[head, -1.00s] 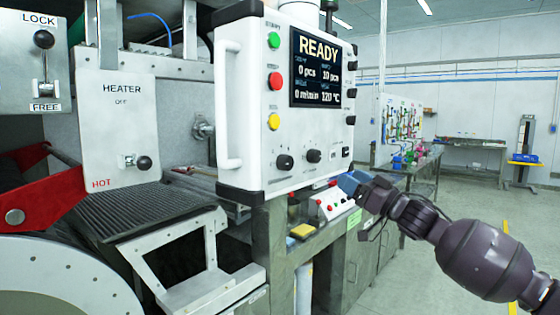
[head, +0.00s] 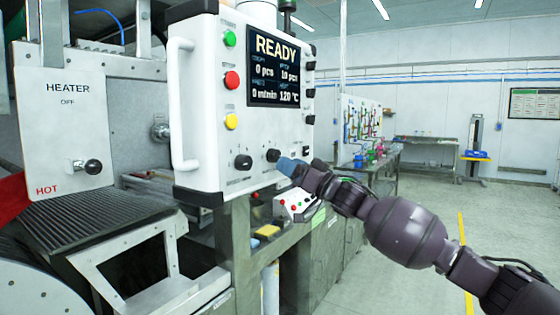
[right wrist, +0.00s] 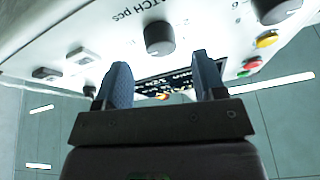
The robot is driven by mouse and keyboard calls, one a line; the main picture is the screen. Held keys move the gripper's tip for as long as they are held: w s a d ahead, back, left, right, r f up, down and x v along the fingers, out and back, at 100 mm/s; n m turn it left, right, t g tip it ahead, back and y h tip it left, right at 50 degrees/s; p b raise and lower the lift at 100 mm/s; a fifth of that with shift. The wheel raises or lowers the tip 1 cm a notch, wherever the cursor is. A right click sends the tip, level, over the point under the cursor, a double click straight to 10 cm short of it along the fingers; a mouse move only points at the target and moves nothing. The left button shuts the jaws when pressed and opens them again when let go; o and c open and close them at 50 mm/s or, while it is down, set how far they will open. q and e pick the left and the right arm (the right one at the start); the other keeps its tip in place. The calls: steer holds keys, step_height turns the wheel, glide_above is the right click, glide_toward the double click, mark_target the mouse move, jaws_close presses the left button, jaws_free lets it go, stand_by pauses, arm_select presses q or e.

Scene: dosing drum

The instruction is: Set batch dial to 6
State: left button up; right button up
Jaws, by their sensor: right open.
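The batch dial (head: 273,155) is a dark round knob on the lower front of the white control panel (head: 212,140). In the right wrist view the batch dial (right wrist: 160,36) sits beside an upside-down, partly cut-off label ending in "TCH pcs". My right gripper (head: 287,166) is at the panel's lower right, close to the dial. In the right wrist view the open blue fingers of my right gripper (right wrist: 163,72) point toward the dial, which lies beyond the gap between them, not gripped. The screen (head: 275,68) shows READY, with 10 pcs at upper right. My left gripper is out of view.
A second dark knob (head: 243,162) is left of the dial. Green, red and yellow (head: 231,121) buttons line the panel's left side. A white handle (head: 181,105) juts out there. A small button box (head: 296,204) stands below the panel. Floor at right is open.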

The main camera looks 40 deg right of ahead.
mark_target(278, 157)
steer(key=shift+x, duration=2)
steer(key=shift+c, duration=0.3)
